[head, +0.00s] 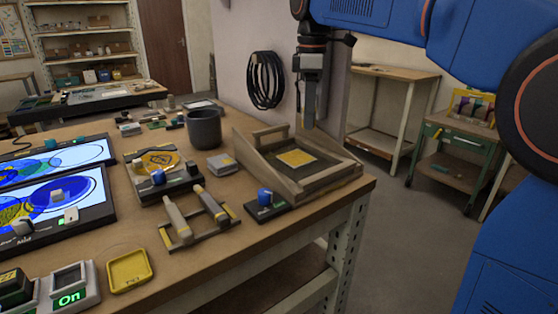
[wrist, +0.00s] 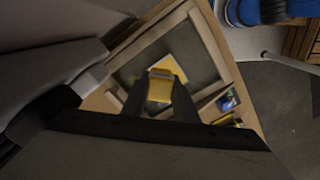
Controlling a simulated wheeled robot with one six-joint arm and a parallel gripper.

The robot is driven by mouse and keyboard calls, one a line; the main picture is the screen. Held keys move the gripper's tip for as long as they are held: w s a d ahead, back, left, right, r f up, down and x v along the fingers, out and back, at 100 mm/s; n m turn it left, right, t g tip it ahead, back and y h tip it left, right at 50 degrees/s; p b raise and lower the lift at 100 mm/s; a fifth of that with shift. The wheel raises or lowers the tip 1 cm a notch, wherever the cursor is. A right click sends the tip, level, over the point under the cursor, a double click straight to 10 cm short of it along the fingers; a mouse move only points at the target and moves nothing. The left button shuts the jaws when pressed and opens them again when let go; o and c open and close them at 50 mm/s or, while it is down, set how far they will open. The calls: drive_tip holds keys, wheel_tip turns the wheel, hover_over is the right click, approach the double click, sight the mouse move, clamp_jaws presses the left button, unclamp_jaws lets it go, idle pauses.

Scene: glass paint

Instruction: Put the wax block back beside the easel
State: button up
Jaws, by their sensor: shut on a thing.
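The easel (head: 338,184) is a tilted wooden frame at the right end of the bench, with a yellow square (head: 297,158) on its dark panel. The easel also shows in the wrist view (wrist: 214,45). My gripper (head: 309,122) is above the easel, pointing down. A pale grey block with some yellow on top (head: 222,164) lies left of the easel.
A dark cup (head: 204,128) stands behind the pale block. A rack (head: 181,238) with two grey tools and a blue-knobbed box (head: 267,204) stand in front of the easel. A yellow tray (head: 128,270) lies at the front. Small patches of bare bench lie between them.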

sight(244, 189)
drive_tip(key=s+a+f+n, duration=0.1)
drive_tip(key=s+a+n, duration=0.35)
drive_tip(key=a, duration=0.35)
drive_tip(key=s+a+n, duration=0.4)
drive_tip(key=s+a, duration=0.2)
drive_tip(key=a, duration=0.3)
drive_tip(key=shift+w+d+f, duration=0.1)
drive_tip(key=shift+f, duration=2.4)
drive_tip(key=shift+w+d+f, duration=0.1)
drive_tip(key=shift+f, duration=2.35)
drive_tip(key=shift+f, duration=0.15)
drive_tip(key=o, duration=1)
drive_tip(key=shift+o, duration=0.2)
wheel_tip(244, 189, up, 12)
drive_tip(key=shift+r, duration=0.2)
